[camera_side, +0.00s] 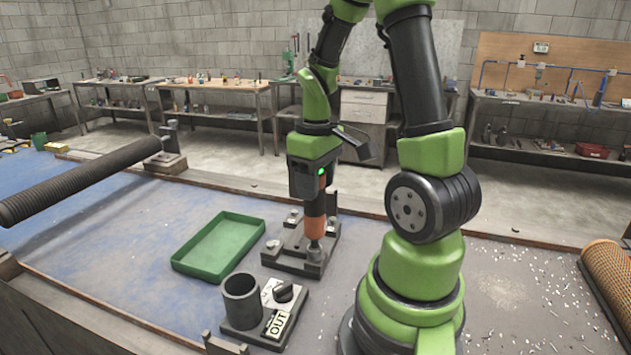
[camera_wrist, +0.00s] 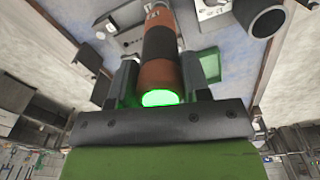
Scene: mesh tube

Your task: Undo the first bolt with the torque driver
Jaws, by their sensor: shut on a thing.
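My gripper (camera_side: 318,186) is shut on the torque driver (camera_side: 314,227), which has an orange and black body and hangs roughly upright, nose down. In the wrist view the driver (camera_wrist: 158,46) sits between the two fingers, with a green glow at its near end. The driver's nose is at a bolt (camera_side: 314,246) on the near right of the dark clamp block (camera_side: 285,265); I cannot tell how deeply they engage. Other bolt heads show at the block's left (camera_side: 272,244) and back (camera_side: 293,215).
A green tray (camera_side: 183,262) lies left of the block and looks empty. In front stands a dark cup holder (camera_side: 241,298) with a dial (camera_side: 283,291) and an "OUT" label (camera_side: 278,323). A dark mesh tube (camera_side: 85,180) is at left, a brown one (camera_side: 608,275) at right.

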